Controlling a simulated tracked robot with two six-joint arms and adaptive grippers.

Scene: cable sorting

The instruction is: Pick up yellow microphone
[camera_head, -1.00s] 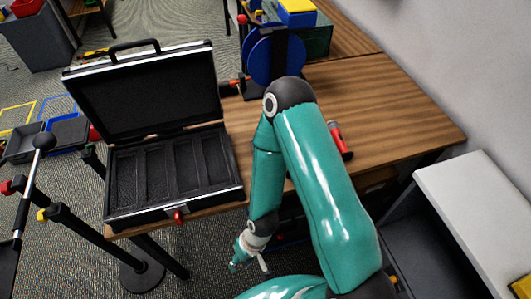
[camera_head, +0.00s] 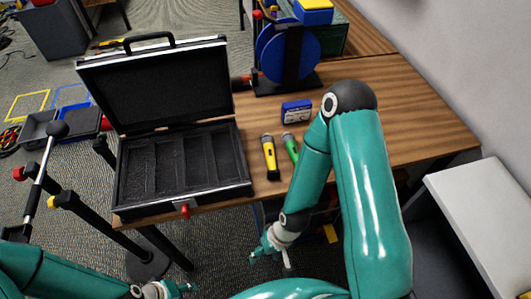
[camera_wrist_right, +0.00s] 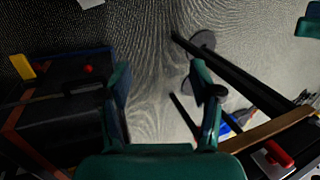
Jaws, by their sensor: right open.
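The yellow microphone (camera_head: 270,158) lies on the wooden table just right of the open case, its dark mesh head pointing away from me. A green microphone (camera_head: 290,147) lies close on its right, partly covered by my right arm. My right gripper (camera_head: 267,253) is below the table's front edge, nearer me than the yellow microphone and apart from it. In the right wrist view its two fingers (camera_wrist_right: 160,68) are spread, with only floor between them. My left gripper (camera_head: 178,289) is low at the bottom edge, far from the microphone; its opening is unclear.
The open black case (camera_head: 243,180) has empty foam slots and stands left of the microphones. A blue cassette-like box (camera_head: 296,111) lies behind them. A blue reel (camera_head: 285,52) stands further back. Bare table (camera_head: 415,110) lies to the right.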

